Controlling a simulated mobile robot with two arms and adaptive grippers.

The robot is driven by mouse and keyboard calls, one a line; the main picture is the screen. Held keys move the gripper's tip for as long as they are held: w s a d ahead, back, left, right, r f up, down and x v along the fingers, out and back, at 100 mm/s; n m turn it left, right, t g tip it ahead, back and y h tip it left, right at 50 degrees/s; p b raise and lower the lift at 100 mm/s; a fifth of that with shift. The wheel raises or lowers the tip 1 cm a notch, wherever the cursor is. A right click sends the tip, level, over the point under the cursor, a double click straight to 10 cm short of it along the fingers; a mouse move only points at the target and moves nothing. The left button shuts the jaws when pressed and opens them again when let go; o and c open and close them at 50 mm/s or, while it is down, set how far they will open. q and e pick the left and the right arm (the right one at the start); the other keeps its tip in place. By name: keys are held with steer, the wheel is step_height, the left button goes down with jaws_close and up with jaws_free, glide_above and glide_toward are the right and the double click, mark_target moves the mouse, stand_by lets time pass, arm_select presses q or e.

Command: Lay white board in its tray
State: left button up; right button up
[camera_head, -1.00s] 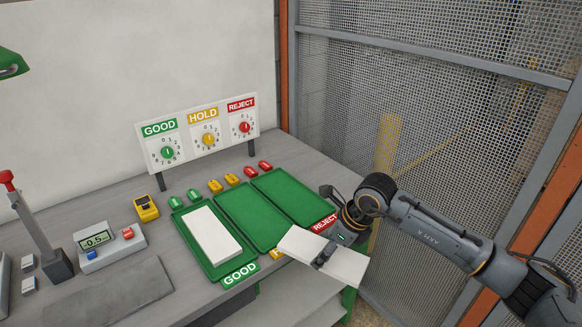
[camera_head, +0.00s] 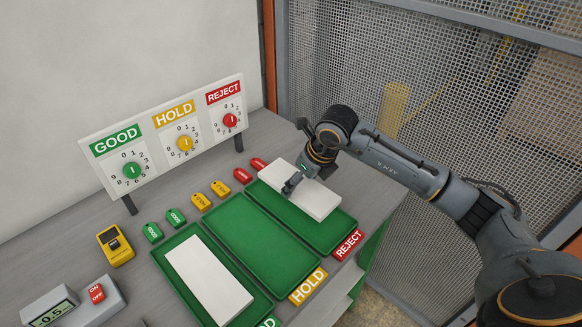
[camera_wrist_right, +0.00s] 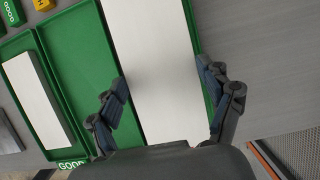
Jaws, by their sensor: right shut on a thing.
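My right gripper (camera_head: 297,182) is shut on a white board (camera_head: 312,195), its fingers across the board's width. The board is roughly level over the REJECT tray (camera_head: 328,238), a green tray at the right of the row. Whether it touches the tray floor cannot be told. In the right wrist view, the board (camera_wrist_right: 155,60) runs between the two fingers (camera_wrist_right: 165,88), with green tray surface on both sides. A second white board (camera_head: 208,278) lies in the GOOD tray (camera_head: 232,264). My left gripper is not in view.
The green HOLD tray (camera_head: 260,238) in the middle is empty. Coloured tags (camera_head: 202,202) lie behind the trays, below a dial panel (camera_head: 165,140). A yellow device (camera_head: 115,246) and a scale (camera_head: 75,306) stand at the left. A mesh fence (camera_head: 440,110) closes the right side.

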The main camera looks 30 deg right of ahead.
steer(key=shift+s+f+b, duration=0.55)
steer(key=shift+f+b, duration=0.1)
steer(key=shift+f, duration=0.2)
step_height(320, 180, down, 4)
steer(key=shift+w+r+b, duration=0.1)
steer(key=shift+w+b, duration=0.05)
steer(key=shift+b, duration=0.8)
arm_select(q)
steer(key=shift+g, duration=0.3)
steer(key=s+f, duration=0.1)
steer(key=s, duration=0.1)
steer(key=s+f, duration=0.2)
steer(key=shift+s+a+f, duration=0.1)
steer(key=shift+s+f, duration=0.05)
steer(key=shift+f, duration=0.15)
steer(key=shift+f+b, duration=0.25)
steer(key=shift+b, duration=0.1)
arm_select(e)
steer(key=shift+f, duration=0.4)
steer(key=o, duration=1.4)
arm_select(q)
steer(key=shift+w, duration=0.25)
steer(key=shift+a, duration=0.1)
arm_select(e)
steer(key=v, duration=1.2)
